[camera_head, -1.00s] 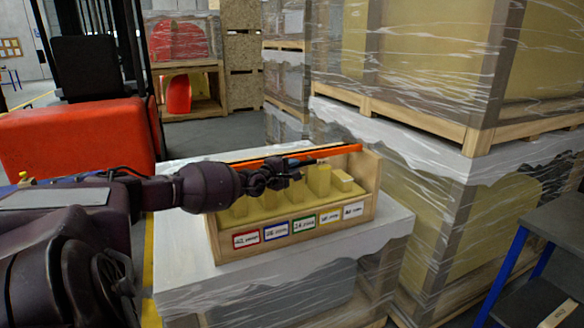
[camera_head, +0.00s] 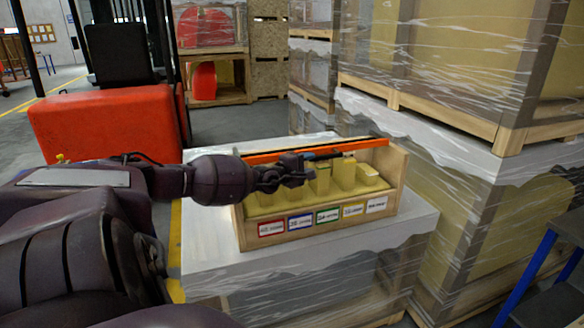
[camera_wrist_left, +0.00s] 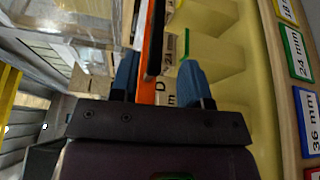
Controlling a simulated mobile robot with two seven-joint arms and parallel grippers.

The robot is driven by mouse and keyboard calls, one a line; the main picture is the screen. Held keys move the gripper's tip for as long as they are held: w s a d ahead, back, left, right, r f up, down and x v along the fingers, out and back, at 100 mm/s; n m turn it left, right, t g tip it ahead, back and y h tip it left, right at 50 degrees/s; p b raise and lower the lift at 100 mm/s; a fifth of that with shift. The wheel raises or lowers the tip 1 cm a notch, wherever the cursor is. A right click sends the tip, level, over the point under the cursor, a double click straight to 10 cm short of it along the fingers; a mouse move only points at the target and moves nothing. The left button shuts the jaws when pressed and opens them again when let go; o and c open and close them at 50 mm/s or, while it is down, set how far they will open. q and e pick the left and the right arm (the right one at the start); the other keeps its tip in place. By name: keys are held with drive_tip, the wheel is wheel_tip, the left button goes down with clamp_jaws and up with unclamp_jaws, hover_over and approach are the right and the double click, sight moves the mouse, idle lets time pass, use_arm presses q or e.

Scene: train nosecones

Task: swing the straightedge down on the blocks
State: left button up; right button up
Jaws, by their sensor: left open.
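A wooden rack (camera_head: 398,178) stands on a wrapped pallet load, with a row of pale yellow blocks (camera_head: 345,173) in it. An orange straightedge (camera_head: 362,145) with a black edge lies along the rack's rear top, behind the blocks. My left gripper (camera_head: 310,172) is over the rack, in front of the straightedge's middle, hiding part of it and some blocks. In the left wrist view its blue fingers (camera_wrist_left: 158,80) are open, with the straightedge (camera_wrist_left: 145,75) running between them, nearer the left finger. Contact cannot be told. My right gripper is not in view.
Coloured millimetre labels (camera_head: 328,215) line the rack's front. Tall wrapped pallets (camera_head: 480,160) stand close on the right. A red forklift (camera_head: 105,120) stands behind on the left.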

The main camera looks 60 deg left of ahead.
use_arm(q)
drive_tip(key=s+p, duration=0.1)
drive_tip(key=s, duration=0.5)
drive_tip(key=shift+d, duration=0.35)
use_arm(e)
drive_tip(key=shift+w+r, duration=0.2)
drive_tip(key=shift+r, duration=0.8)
